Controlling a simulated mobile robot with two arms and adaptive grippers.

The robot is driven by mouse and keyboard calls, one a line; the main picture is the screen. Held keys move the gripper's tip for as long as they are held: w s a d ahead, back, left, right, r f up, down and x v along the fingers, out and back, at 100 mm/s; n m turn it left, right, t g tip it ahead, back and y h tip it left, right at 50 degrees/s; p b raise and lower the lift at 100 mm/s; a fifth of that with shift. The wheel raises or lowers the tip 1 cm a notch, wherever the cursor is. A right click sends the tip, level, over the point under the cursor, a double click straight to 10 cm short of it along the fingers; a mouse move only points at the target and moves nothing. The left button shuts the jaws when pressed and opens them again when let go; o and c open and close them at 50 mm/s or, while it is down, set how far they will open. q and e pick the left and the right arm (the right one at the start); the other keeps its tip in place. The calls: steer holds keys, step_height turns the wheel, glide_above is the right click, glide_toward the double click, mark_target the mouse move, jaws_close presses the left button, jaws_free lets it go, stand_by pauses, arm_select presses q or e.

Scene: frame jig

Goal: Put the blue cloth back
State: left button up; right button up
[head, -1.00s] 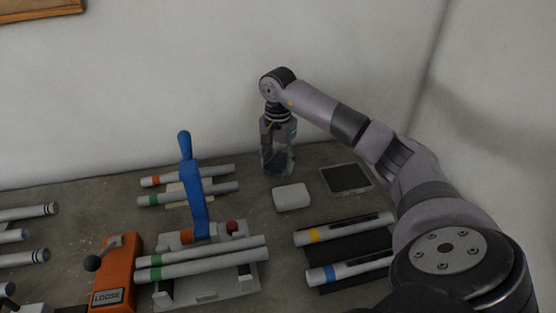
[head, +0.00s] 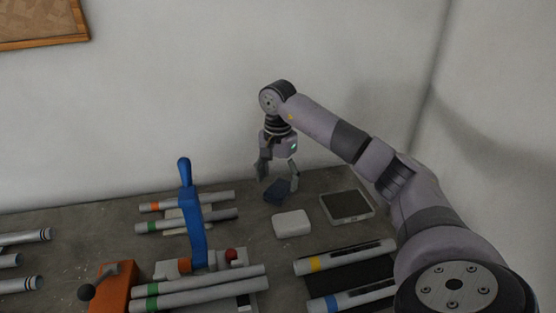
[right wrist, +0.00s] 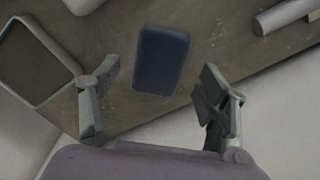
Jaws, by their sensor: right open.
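The blue cloth (head: 278,191), a small dark blue folded pad, lies flat on the grey bench near the wall, behind the white block. The right wrist view shows the cloth (right wrist: 161,62) whole, between and beyond the fingertips. My right gripper (head: 278,174) is open and empty just above the cloth, with its fingers spread to either side and apparently clear of it. My left gripper does not show.
A white block (head: 292,223) and a grey-rimmed dark tray (head: 346,206) stand close by. A blue upright lever (head: 191,215), an orange clamp (head: 117,286) and several banded tubes (head: 205,290) are in front and to the left.

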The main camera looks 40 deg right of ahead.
mark_target(278, 188)
step_height(278, 188, up, 9)
steer(key=shift+f+p, duration=0.15)
steer(key=shift+p, duration=0.15)
stand_by(0.5)
